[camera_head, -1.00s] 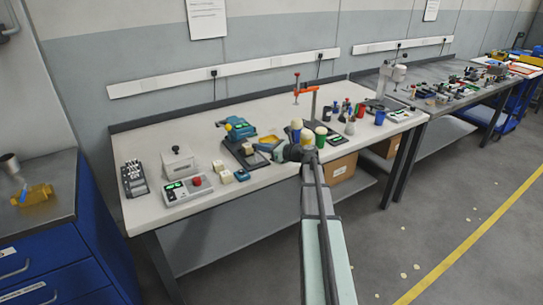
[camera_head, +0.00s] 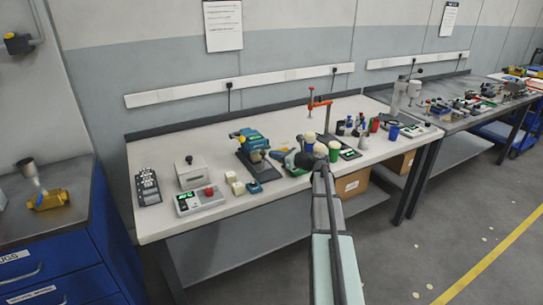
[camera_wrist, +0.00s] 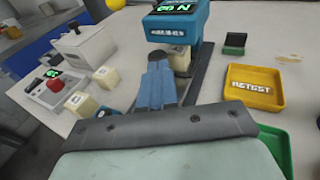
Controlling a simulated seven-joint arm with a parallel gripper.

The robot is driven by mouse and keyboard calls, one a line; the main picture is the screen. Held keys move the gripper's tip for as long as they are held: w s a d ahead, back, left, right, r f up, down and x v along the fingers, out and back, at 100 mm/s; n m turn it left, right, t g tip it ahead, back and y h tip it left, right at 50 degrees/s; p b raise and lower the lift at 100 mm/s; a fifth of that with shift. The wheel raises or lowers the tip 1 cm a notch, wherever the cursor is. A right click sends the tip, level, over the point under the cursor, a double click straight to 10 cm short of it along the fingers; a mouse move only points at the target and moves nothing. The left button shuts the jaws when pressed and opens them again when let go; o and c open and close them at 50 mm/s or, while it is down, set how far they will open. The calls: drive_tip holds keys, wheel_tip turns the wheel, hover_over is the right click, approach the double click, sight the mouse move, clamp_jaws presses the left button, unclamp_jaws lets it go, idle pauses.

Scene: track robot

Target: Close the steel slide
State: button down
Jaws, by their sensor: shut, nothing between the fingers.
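No part stands out clearly as the steel slide, and I cannot tell which one it is. A teal machine (camera_head: 250,138) with a green-lit display stands on a dark base on the bench; in the wrist view the machine (camera_wrist: 176,22) is just beyond my gripper. My gripper (camera_wrist: 158,66) has its blue fingers together and empty, pointing at the machine's lower part. A cream block (camera_wrist: 180,62) shows behind the fingertips. I cannot tell whether the fingertips touch anything. In the head view my gripper (camera_head: 279,151) is small, to the machine's right.
Cream blocks (camera_wrist: 103,78) and a control box with a red button (camera_head: 209,191) lie left. A grey box with a black knob (camera_head: 191,172) stands behind. A yellow tray (camera_wrist: 253,88) and green tray (camera_wrist: 276,150) lie right.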

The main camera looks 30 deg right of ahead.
drive_tip(key=v, duration=1.2)
drive_tip(key=shift+a, duration=0.15)
drive_tip(key=shift+f, duration=0.1)
